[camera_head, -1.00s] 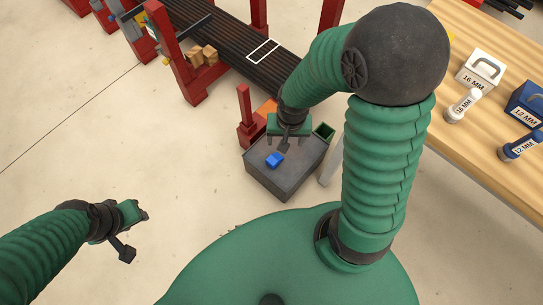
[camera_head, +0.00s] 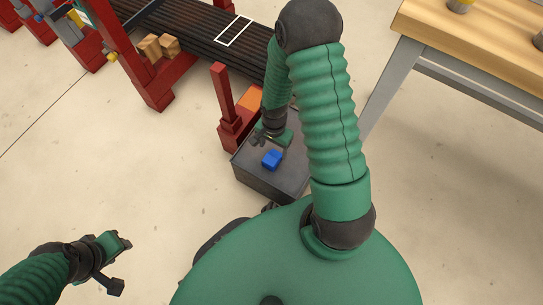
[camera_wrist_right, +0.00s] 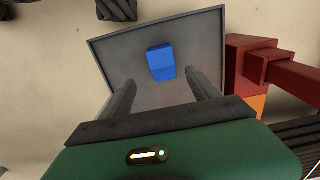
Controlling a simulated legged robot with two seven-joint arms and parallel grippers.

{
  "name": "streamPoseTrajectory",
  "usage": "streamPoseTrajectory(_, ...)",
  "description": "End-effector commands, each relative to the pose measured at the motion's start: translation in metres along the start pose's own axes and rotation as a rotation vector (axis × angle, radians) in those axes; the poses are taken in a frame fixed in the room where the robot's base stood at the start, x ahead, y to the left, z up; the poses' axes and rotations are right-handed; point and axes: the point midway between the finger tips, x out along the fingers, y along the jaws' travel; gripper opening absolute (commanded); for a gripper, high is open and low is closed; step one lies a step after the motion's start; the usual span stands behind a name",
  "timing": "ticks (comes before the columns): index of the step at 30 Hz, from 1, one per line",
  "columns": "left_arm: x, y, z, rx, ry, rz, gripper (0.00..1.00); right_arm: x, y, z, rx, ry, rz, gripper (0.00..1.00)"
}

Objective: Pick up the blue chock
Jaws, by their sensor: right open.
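The blue chock (camera_head: 272,160) sits on the dark grey top of a low box-like stand (camera_head: 262,184) in the head view. In the right wrist view the blue chock (camera_wrist_right: 161,62) lies just beyond the fingertips, roughly midway between them. My right gripper (camera_head: 264,141) is open and empty beside the chock. Its two fingers (camera_wrist_right: 164,84) are spread apart in the right wrist view, with nothing between them. My left gripper (camera_head: 119,262) is at the lower left over bare floor, far from the chock; whether its jaws are open is unclear.
A red post with an orange face (camera_head: 228,108) stands right behind the grey stand. A conveyor of dark bars (camera_head: 200,40) on red frames runs behind it, with wooden blocks (camera_head: 158,46) at its left. A wooden table (camera_head: 480,42) is at the upper right.

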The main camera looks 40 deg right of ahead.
Motion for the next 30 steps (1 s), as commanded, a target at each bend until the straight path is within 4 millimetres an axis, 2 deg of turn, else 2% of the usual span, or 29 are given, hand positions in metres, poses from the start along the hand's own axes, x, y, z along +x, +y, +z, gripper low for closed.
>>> streamPoseTrajectory(1, 0.015, 0.000, 0.004, 0.000, 0.000, 0.000, 0.36, 0.021, 0.000, 0.000, 0.001, -0.001, 0.001, 0.71)
streamPoseTrajectory(8, 0.030, 0.000, 0.007, 0.000, 0.000, 0.000, 0.36, 0.044, -0.001, 0.000, 0.000, 0.001, -0.001, 0.71)
streamPoseTrajectory(15, 0.070, 0.000, 0.017, 0.000, -0.001, 0.000, 0.36, 0.085, -0.006, 0.001, -0.002, 0.000, 0.000, 0.71)
streamPoseTrajectory(18, 0.073, 0.000, 0.017, 0.000, 0.000, 0.000, 0.36, 0.090, -0.006, 0.001, -0.001, 0.000, -0.001, 0.71)
streamPoseTrajectory(24, 0.070, 0.000, 0.017, 0.000, 0.000, 0.000, 0.36, 0.087, -0.006, 0.001, -0.001, 0.001, -0.001, 0.71)
streamPoseTrajectory(30, 0.070, 0.000, 0.017, 0.000, 0.000, 0.000, 0.36, 0.087, -0.006, 0.001, -0.001, 0.000, -0.001, 0.46)
